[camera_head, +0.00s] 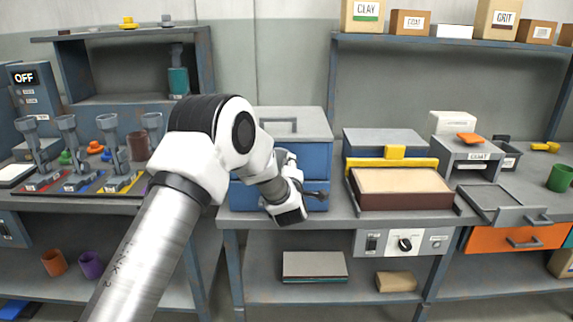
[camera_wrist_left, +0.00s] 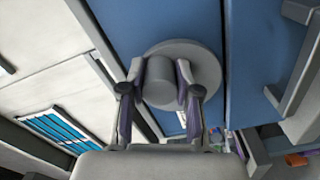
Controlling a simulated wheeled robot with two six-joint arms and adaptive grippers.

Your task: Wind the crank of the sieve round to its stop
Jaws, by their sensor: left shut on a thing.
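A blue box with a grey lid and top handle (camera_head: 297,122) stands on the bench behind my left arm; I take it to be the sieve, though the arm hides much of its front. In the left wrist view a grey round knob (camera_wrist_left: 159,90) sits before a grey disc (camera_wrist_left: 207,68) on a blue face (camera_wrist_left: 170,22). My left gripper (camera_wrist_left: 160,74) has one finger on each side of this knob and is shut on it. I cannot see a crank arm clearly. My right gripper is in neither view.
Several grey funnel-like holders (camera_head: 68,125) stand at left. A lower shelf (camera_head: 335,291) runs below.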

